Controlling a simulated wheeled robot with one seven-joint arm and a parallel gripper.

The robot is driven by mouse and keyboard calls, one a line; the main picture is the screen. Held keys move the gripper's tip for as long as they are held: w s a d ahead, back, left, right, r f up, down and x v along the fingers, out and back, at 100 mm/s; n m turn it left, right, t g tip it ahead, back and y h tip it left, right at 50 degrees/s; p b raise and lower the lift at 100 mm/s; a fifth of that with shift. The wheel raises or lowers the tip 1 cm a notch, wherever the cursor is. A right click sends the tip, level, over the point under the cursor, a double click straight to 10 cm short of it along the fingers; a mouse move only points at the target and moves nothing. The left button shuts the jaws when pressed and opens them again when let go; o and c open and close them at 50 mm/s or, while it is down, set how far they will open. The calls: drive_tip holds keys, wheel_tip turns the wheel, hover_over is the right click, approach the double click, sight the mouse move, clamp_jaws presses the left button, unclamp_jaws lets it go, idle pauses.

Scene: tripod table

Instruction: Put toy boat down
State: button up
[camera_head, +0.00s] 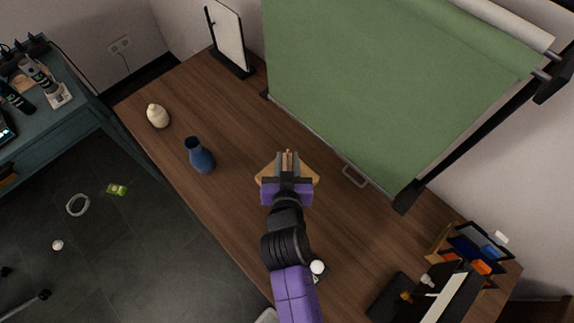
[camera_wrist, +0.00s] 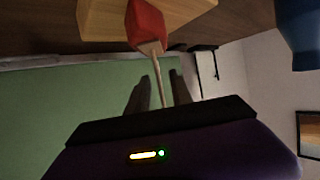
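A red piece (camera_wrist: 146,24) with a thin light stick (camera_wrist: 157,78), which looks like the toy boat and its mast, shows in the wrist view. In that view it overlaps a pale wooden block (camera_wrist: 98,20); I cannot tell whether they touch. My gripper (camera_wrist: 160,85) has a dark finger on each side of the stick, with gaps visible, so it looks open around it. In the head view my gripper (camera_head: 287,154) is above the wooden block (camera_head: 266,172) on the table (camera_head: 240,115). The red piece is hidden there.
A blue vase (camera_head: 201,157) and a cream jar (camera_head: 157,116) stand to the left. A green screen (camera_head: 390,75) stands behind with a metal handle (camera_head: 354,176) near its lower edge. A black organiser (camera_head: 470,255) is at the right. The table between vase and screen is clear.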

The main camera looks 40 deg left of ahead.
drive_tip(key=b+v, duration=0.1)
drive_tip(key=v, duration=1)
drive_tip(key=shift+s+d, duration=0.2)
drive_tip(key=shift+s, duration=0.15)
drive_tip(key=shift+r, duration=0.1)
